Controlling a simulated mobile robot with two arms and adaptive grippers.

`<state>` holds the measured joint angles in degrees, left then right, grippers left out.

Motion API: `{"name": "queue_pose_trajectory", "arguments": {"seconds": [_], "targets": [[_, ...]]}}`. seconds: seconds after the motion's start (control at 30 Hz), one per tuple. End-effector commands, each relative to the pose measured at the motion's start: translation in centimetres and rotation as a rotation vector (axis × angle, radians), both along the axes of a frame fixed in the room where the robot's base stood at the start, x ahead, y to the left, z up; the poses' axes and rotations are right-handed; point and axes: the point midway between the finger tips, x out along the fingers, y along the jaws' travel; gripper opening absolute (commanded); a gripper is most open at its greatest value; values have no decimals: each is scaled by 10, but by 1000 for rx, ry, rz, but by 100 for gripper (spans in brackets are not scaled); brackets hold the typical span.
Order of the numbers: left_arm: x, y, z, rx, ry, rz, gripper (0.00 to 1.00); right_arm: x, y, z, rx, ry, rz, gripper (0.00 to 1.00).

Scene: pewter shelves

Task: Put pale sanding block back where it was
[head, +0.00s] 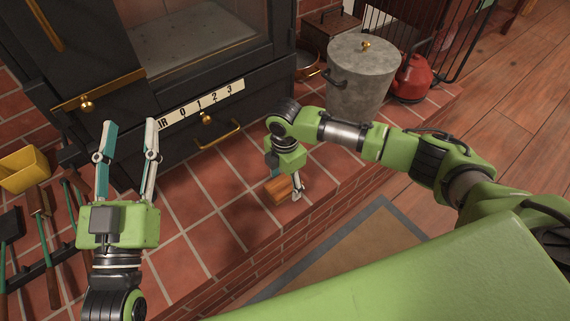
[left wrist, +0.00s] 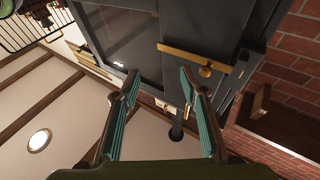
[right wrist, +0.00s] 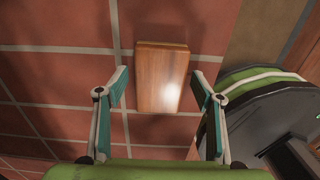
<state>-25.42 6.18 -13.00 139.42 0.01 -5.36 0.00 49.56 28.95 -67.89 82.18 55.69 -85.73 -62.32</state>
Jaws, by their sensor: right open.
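A wooden block (head: 278,191), warm brown with a paler sheen, sits on the brick hearth near its front edge; I take it for the sanding block. In the right wrist view the block (right wrist: 161,75) lies on the tiles, framed between my fingertips with a gap at each side. My right gripper (head: 286,187) is open, pointing down over the block, and partly hides it in the head view. My left gripper (head: 131,124) is open and empty, raised in front of the stove; its spread fingers also show in the left wrist view (left wrist: 158,84).
A dark stove (head: 180,75) with brass handles and a numbered strip stands behind. A lidded grey bin (head: 360,85) and a red kettle (head: 412,78) are at the back right. A yellow container (head: 22,170) and hearth tools (head: 45,240) are at left. Tiles left of the block are clear.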

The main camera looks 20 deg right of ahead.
Motion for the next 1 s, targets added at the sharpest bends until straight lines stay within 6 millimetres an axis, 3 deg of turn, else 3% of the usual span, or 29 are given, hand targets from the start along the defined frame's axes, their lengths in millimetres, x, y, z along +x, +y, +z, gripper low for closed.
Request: {"name": "queue_pose_trajectory", "arguments": {"seconds": [0.23,0.47,0.8,1.0], "targets": [[8,4,-49,64,238,14,40,1,0,28,2,-2,0,61],[1,13,-100,123,471,28,40,1,1,53,2,-2,-1,61],[-32,31,-169,204,811,49,40,1,0,90,1,-2,-1,61],[-56,41,-196,238,964,59,40,2,0,107,1,-1,-1,61]]}}
